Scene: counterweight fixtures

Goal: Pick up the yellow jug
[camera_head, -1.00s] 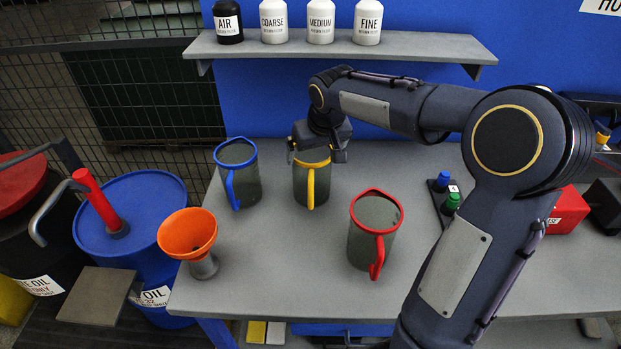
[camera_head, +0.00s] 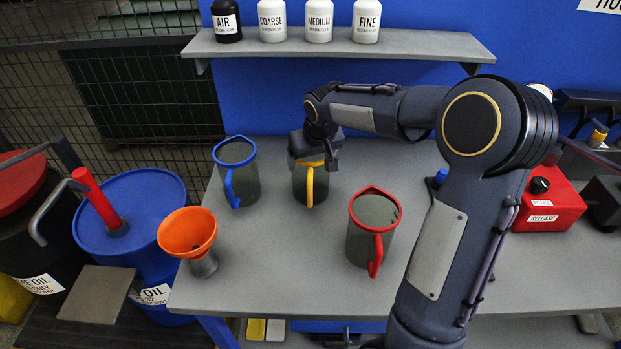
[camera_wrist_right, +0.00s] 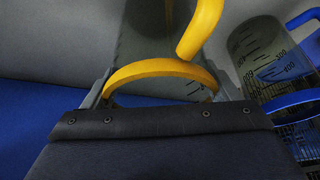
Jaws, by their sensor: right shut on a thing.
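The yellow jug (camera_head: 309,186) is a dark, see-through measuring jug with a yellow rim and yellow handle. It stands upright on the grey table between the blue-rimmed and red-rimmed jugs. My right gripper (camera_head: 313,160) is at its top from above and is shut on it at the rim. The gripper hides most of the rim and mouth in the head view. In the right wrist view the yellow rim (camera_wrist_right: 160,71) runs close in front of the gripper body, and the handle rises beyond it. My left gripper is not in view.
The blue-rimmed jug (camera_head: 240,180) stands close on the left; the red-rimmed jug (camera_head: 372,235) stands at front right. An orange funnel (camera_head: 188,232) is at the table's left edge. A shelf (camera_head: 340,47) with several bottles hangs behind. A red box (camera_head: 548,203) is at right.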

